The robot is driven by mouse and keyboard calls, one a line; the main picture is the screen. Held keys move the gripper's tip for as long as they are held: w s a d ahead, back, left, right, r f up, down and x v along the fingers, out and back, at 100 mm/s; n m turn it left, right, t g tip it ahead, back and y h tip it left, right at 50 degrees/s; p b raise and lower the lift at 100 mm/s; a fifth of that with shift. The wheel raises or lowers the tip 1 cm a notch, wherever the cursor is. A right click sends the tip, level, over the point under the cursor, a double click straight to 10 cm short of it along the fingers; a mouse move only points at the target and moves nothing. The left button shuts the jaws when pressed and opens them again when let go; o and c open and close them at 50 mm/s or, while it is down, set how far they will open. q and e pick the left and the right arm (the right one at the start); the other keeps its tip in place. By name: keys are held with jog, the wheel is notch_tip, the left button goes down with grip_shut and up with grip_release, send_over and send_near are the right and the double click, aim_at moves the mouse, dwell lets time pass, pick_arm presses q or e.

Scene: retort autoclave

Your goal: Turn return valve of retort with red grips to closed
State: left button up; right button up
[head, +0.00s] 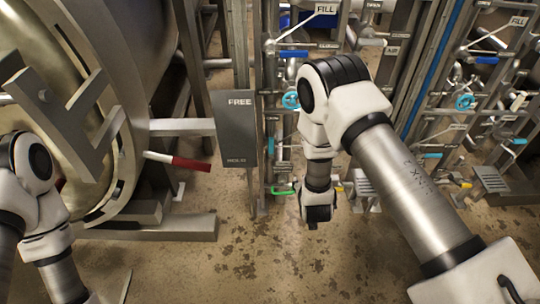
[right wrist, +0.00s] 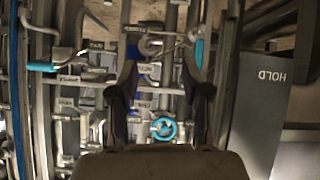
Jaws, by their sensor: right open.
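The retort (head: 70,110) is a large brassy vessel at the left of the head view, with a handle that has a red grip (head: 190,163). A pipe rack stands right of it, with a blue handwheel (head: 291,100), a blue lever (head: 292,54) and a green lever (head: 283,192). I cannot tell which is the return valve. My right gripper (right wrist: 160,75) is open and empty in the right wrist view, its fingers in front of the rack. The blue handwheel (right wrist: 163,128) shows between the fingers. In the head view my right arm hides part of the rack. My left gripper is out of view.
A grey panel (head: 235,125) reading FREE stands between retort and rack. A grey panel reading HOLD (right wrist: 263,95) is right of the gripper in the wrist view. A second rack with a blue handwheel (head: 465,101) stands at the right. Bare floor (head: 230,265) lies in front.

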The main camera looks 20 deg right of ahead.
jog(key=w+a+f+t+b, duration=0.1)
jog(key=w+f+t+b, duration=0.25)
jog(key=w+b, duration=0.55)
jog(key=m+t+h+b, duration=0.15)
jog(key=t+b, duration=0.25)
jog(key=b, duration=0.9)
send_near(271, 143)
jog(key=w, duration=0.4)
jog(key=shift+g, duration=0.25)
jog(key=b+x, duration=0.1)
jog(key=x, duration=0.2)
jog(key=d+b+x, duration=0.1)
jog(key=x, duration=0.2)
jog(key=shift+s+r+b, duration=0.1)
jog(key=shift+s+b, duration=0.05)
jog(key=shift+b, duration=0.2)
jog(key=shift+w+r, duration=0.15)
jog(key=shift+w, duration=0.35)
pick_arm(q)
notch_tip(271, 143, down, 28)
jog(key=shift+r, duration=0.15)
pick_arm(e)
grip_shut()
